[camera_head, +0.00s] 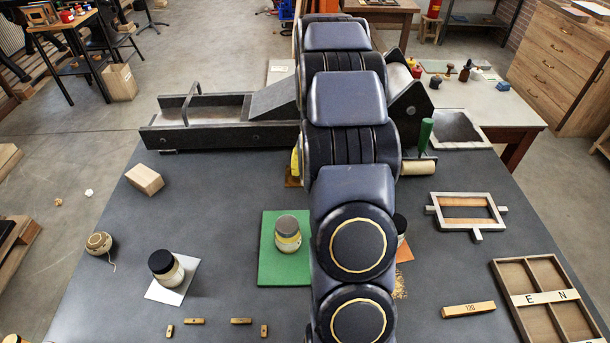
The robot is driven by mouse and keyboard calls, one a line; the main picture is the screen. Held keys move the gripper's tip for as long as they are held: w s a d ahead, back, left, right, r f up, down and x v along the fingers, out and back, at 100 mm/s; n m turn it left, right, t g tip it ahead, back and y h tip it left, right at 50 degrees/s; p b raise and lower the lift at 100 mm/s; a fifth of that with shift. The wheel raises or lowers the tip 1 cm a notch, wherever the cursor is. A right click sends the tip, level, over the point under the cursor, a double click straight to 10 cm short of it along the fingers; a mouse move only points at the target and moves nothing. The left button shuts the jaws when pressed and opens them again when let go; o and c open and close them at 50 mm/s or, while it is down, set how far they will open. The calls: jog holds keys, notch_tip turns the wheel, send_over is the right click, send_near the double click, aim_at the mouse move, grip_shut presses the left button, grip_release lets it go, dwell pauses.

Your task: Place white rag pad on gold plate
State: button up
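A flat white square (155,291) lies on the dark table at the left and may be the white rag pad. A cream jar with a black lid (166,268) stands on it. I cannot make out a gold plate; part of the table is hidden behind my arm, which runs down the middle of the view. My gripper is not in view, so I cannot tell its state or what is near it.
A green square (272,262) bears a jar with a grey lid (287,236), close left of my arm. Another dark-lidded jar (400,226) is partly hidden at its right. A wood block (145,179), a metal frame (466,214) and a divided tray (504,285) lie around. The left-middle is fairly clear.

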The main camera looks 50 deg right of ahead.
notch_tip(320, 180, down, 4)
send_near(290, 181)
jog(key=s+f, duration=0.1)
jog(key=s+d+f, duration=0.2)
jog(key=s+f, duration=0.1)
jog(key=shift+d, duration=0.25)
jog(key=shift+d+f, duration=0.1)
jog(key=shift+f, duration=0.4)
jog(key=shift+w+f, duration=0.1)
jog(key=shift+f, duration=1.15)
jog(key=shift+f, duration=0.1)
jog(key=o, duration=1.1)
